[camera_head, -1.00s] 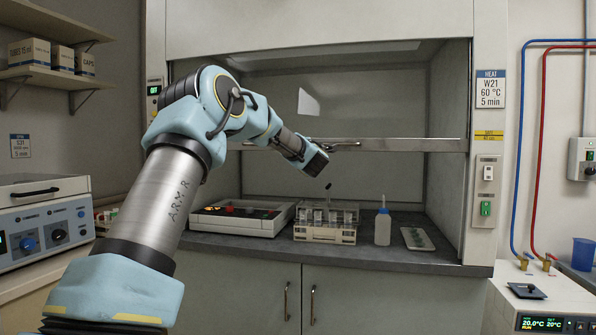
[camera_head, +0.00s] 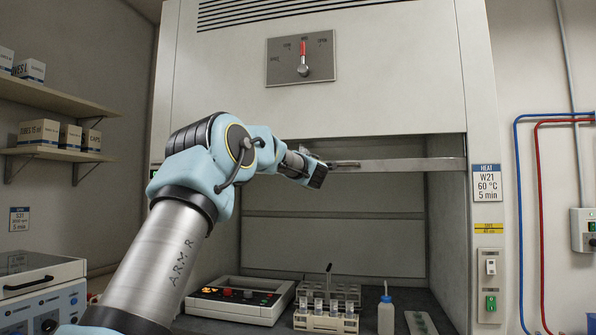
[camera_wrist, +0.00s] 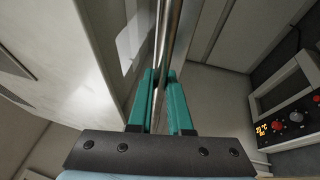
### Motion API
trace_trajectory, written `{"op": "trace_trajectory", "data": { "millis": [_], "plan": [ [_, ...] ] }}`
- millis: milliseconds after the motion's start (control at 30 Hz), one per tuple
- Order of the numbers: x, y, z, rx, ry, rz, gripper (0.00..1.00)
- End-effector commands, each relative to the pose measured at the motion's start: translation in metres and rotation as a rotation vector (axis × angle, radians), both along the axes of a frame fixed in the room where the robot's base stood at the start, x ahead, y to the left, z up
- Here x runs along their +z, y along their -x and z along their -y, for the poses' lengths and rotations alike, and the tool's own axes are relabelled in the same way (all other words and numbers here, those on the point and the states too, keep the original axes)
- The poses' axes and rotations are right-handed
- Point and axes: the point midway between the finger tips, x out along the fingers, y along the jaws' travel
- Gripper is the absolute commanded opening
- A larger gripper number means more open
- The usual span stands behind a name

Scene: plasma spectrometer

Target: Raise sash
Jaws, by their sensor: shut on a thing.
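The fume hood sash shows in the head view as a pale metal bottom rail (camera_head: 415,164) with a handle bar. The rail is level and lies just below the lower edge of the hood's front panel. My gripper (camera_head: 328,167) is at the left part of the handle. In the wrist view my gripper's teal fingers (camera_wrist: 160,78) are shut on the shiny handle bar (camera_wrist: 167,35), which runs between them. My arm hides the rail's left end in the head view.
Below the open front stand a white instrument with buttons (camera_head: 240,298), a tube rack (camera_head: 325,318) and a wash bottle (camera_head: 386,316). A dial panel (camera_head: 302,59) is above on the hood front. Shelves with boxes (camera_head: 40,132) are at left.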

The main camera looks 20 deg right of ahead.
Motion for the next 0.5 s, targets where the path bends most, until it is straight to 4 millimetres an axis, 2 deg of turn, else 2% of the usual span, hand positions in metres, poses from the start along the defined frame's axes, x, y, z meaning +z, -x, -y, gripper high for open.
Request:
{"op": "trace_trajectory", "data": {
  "millis": [367,400,500],
  "plan": [
    [0.0019,0.0001,-0.0002,0.000,0.000,0.001,0.00],
    [0.0018,0.0001,-0.0001,0.000,0.000,0.001,0.22],
    [0.0016,0.0001,-0.0001,0.000,0.000,0.001,0.33]
  ]
}}
